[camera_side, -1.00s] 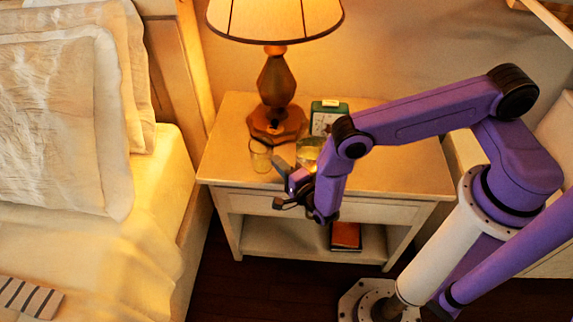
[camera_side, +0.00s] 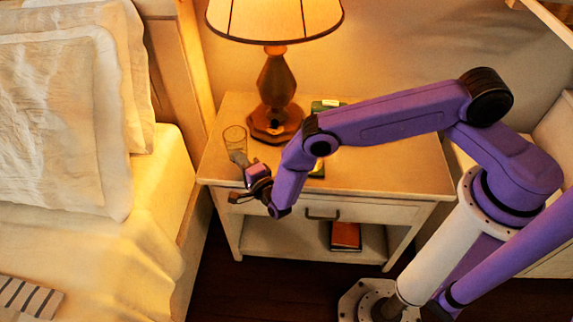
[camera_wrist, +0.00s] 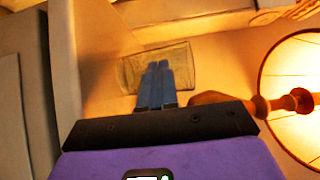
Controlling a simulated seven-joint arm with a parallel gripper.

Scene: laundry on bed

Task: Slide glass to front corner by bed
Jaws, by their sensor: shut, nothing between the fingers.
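The clear glass (camera_side: 234,134) stands near the left edge of the nightstand (camera_side: 380,172), on the side by the bed (camera_side: 165,200). My gripper (camera_side: 240,159) is shut and empty just in front of the glass. Its fingertips overlap the lower part of the glass in the side view; I cannot tell whether they touch it. In the wrist view the closed blue fingers (camera_wrist: 158,66) point at the glass (camera_wrist: 130,72) and cover part of it.
The lamp (camera_side: 276,85) stands right of the glass at the back. A green clock (camera_side: 327,106) is partly hidden behind my arm. An orange-brown book (camera_side: 346,236) lies on the lower shelf. The right part of the nightstand top is clear.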

